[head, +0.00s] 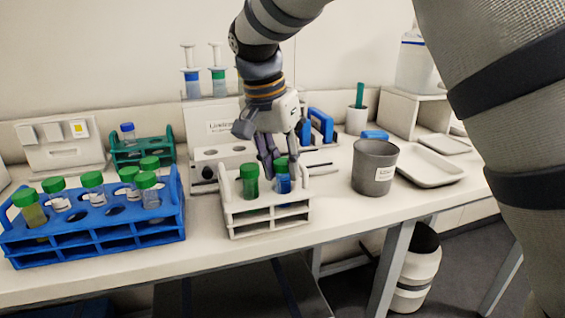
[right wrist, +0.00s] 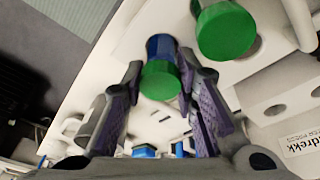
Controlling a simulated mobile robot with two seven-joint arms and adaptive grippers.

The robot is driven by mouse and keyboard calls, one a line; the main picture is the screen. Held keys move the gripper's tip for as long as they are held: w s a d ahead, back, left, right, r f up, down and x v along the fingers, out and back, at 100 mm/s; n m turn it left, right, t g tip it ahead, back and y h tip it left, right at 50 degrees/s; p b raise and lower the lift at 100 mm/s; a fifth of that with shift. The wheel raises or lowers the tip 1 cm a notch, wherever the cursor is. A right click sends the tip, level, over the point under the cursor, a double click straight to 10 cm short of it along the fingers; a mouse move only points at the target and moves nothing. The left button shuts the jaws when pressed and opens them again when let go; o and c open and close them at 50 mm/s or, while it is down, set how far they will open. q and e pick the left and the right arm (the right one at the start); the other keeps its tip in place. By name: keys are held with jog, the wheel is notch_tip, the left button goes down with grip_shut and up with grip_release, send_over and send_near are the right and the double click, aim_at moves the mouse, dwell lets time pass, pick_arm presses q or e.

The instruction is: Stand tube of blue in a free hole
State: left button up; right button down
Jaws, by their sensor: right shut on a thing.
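The tube of blue (head: 283,184) has a green cap and is at the right end of a small white rack (head: 270,223). It looks upright there, but I cannot tell how deep it sits in the hole. My right gripper (head: 280,155) comes down from above and is shut on this tube. In the right wrist view the tube's green cap (right wrist: 160,80) lies between my right gripper's two fingers (right wrist: 161,72). A green-liquid tube with a green cap (head: 249,182) stands left of it in the same rack. My left gripper is not in view.
A blue rack (head: 95,245) with several green-capped tubes stands at the left, a green rack (head: 125,155) behind it. A grey beaker (head: 374,168) and a white tray (head: 430,168) are to the right. A white holder block (head: 203,165) stands close behind the white rack.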

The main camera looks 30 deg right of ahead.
jog(key=c, duration=1.3)
grip_release()
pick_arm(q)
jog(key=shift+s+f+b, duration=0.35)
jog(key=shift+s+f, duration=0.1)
pick_arm(e)
jog(key=v, duration=1.2)
jog(key=shift+r, duration=0.15)
